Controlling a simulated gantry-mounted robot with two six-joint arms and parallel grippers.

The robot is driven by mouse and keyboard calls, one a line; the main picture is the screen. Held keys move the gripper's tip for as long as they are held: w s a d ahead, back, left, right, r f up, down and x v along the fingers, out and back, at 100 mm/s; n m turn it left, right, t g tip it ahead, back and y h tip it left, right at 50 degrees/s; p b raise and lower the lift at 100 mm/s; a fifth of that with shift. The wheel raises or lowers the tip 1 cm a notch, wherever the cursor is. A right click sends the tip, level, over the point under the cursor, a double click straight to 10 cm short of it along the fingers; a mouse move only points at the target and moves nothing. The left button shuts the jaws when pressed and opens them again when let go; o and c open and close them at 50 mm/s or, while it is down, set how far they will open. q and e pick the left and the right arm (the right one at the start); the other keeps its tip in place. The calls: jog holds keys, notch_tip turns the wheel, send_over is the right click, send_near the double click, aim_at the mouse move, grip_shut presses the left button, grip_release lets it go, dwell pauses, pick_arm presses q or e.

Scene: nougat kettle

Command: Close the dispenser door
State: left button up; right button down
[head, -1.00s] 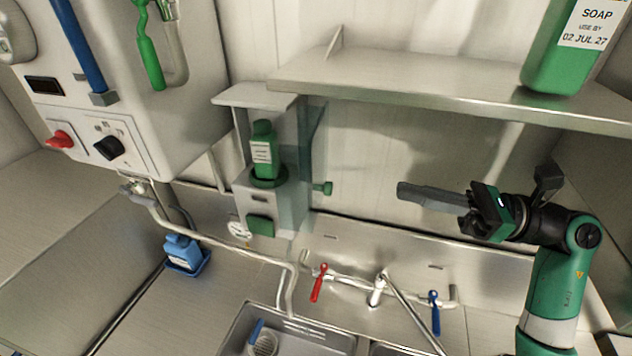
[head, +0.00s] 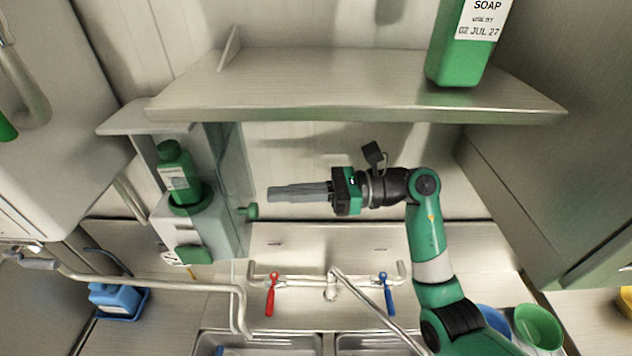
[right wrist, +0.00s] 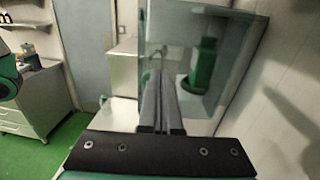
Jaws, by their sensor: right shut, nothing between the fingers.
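The dispenser (head: 193,228) is a grey housing under the shelf, with a green bottle (head: 178,176) inside. Its see-through door (head: 228,165) stands open at the right side, with a green knob (head: 250,211) on it. My right gripper (head: 270,194) is shut and empty, its grey fingers pointing left. The fingertips are just right of the door and slightly above the knob; I cannot tell if they touch. In the right wrist view the shut fingers (right wrist: 161,88) point at the glass door (right wrist: 176,22), and the bottle (right wrist: 201,66) shows through it. My left gripper is not in view.
A metal shelf (head: 345,90) with a large green soap bottle (head: 462,45) hangs above my right gripper. Below are a red tap lever (head: 270,295), a blue tap lever (head: 387,293) and pipes over the sinks. A blue container (head: 117,298) stands lower left.

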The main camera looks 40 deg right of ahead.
aim_at(237, 196)
jog(key=p+x, duration=0.1)
jog(key=x, duration=0.3)
jog(key=shift+r, duration=0.1)
jog(key=shift+w+a, duration=0.2)
jog(key=shift+a, duration=0.1)
